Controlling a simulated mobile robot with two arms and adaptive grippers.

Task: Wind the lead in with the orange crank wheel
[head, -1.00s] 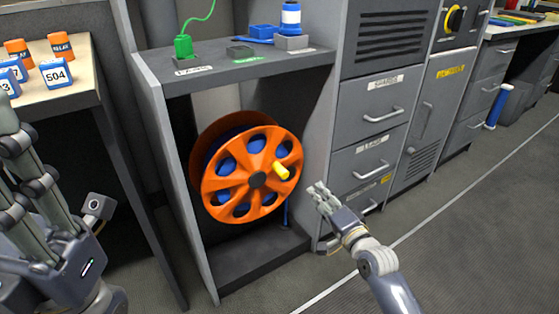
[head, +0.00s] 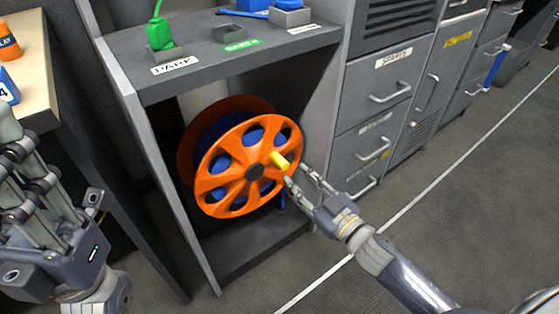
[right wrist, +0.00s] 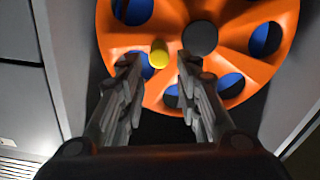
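The orange crank wheel (head: 226,178) faces me inside the open grey cabinet bay, with blue lead visible through its holes. Its yellow handle (head: 279,160) sticks out at the right side of the wheel. My right gripper (head: 299,177) is open, its fingertips just below and right of the handle. In the right wrist view the yellow handle (right wrist: 159,53) lies ahead of and between the two open fingers (right wrist: 158,66); I cannot tell whether they touch it.
The shelf above (head: 200,66) holds a green plug (head: 159,34) in a socket labelled PARK, an empty EARTH socket (head: 228,34) and a blue item (head: 253,6). Grey drawers (head: 374,95) stand to the right of the bay. The floor at the right is clear.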

